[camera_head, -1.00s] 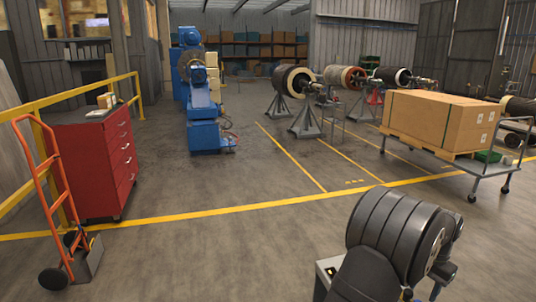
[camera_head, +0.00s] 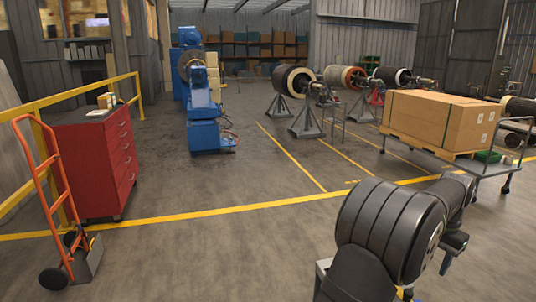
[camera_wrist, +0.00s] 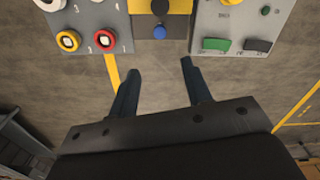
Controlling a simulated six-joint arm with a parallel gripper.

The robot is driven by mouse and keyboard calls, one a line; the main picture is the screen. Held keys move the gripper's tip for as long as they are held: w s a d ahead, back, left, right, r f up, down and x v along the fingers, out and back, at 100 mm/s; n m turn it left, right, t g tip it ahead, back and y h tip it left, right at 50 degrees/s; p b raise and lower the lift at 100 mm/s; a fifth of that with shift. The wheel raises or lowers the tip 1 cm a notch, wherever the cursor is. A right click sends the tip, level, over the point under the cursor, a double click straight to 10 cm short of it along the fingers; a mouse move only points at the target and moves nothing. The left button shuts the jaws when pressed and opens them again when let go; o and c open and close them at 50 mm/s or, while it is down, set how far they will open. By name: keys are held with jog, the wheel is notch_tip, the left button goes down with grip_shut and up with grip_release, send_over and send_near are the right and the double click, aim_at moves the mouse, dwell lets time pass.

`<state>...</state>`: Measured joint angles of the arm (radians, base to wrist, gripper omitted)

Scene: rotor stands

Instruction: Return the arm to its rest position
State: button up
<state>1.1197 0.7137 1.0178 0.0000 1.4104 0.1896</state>
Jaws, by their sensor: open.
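My gripper (camera_wrist: 160,67) shows in the wrist view as two dark fingers spread apart, with only grey floor visible between them. It is open and holds nothing. My arm fills the lower right of the head view, folded, with its dark rounded joint in front. The gripper's fingers cannot be made out in the head view. Beyond the fingertips in the wrist view are a grey panel (camera_wrist: 88,18) with red and yellow ringed buttons, a yellow block with a blue button (camera_wrist: 159,32), and a grey box with a green switch (camera_wrist: 216,44).
A red tool cabinet (camera_head: 92,165) and an orange hand truck (camera_head: 45,200) stand at the left by a yellow railing (camera_head: 75,95). A cart carries a cardboard box (camera_head: 437,120) at the right. Rotors on stands (camera_head: 293,80) stand behind.

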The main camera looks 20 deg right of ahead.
notch_tip(320, 180, up, 6)
jog(key=w+a+f+n+t+h, duration=0.1)
jog(key=w+f+n+h, duration=0.1)
jog(key=w+n, duration=0.6)
jog(key=shift+w+a+f+n+h, duration=0.3)
jog(key=shift+w+f, duration=0.05)
jog(key=shift+w, duration=0.6)
dwell(2.7)
